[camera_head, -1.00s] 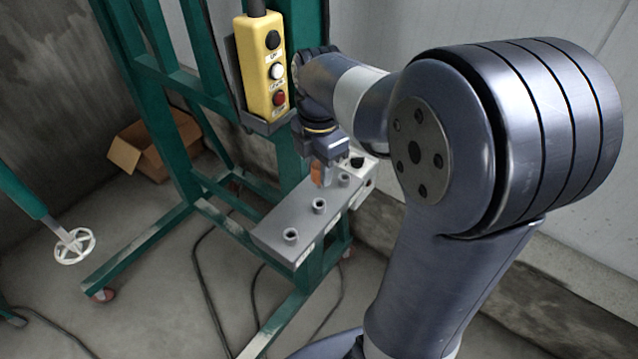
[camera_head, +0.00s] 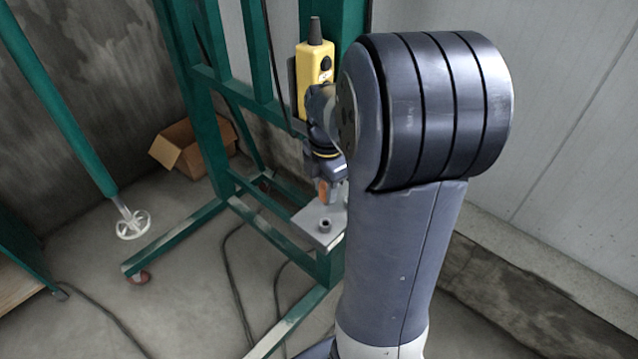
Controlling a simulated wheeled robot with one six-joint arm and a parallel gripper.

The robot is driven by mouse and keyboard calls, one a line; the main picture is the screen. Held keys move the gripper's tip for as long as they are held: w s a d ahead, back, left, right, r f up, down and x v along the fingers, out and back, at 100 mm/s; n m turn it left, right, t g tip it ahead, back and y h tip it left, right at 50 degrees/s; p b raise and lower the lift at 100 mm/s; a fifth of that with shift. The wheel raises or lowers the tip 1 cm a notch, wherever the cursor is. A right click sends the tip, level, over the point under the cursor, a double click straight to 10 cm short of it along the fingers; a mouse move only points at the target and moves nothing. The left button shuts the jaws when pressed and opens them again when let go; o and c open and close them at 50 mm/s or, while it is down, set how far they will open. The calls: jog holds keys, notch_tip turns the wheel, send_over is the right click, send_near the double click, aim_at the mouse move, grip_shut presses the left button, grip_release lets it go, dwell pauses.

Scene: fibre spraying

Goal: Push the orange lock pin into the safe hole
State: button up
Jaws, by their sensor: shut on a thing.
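My gripper (camera_head: 325,178) is shut on the orange lock pin (camera_head: 323,191) and points down. The pin shows as a small orange piece below the jaws, roughly upright, over the grey plate (camera_head: 309,217). One round raised hole (camera_head: 325,226) shows near the plate's front end, in front of the pin and apart from it. My upper arm hides the right part of the plate and any other holes there. I cannot tell whether the pin's lower end is in a hole, touching the plate or above it.
A yellow push-button pendant (camera_head: 313,72) hangs just behind my wrist, close to it. The green steel frame (camera_head: 206,110) carries the plate. Cables cross the floor.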

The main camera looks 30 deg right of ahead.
aim_at(325, 204)
jog(key=shift+f+b, duration=2.1)
jog(key=shift+f, duration=0.8)
jog(key=shift+f+b, duration=1.05)
jog(key=shift+f, duration=0.75)
jog(key=o, duration=1.1)
jog(key=shift+c, duration=0.2)
jog(key=shift+r, duration=0.15)
notch_tip(325, 204, up, 11)
jog(key=shift+f, duration=0.15)
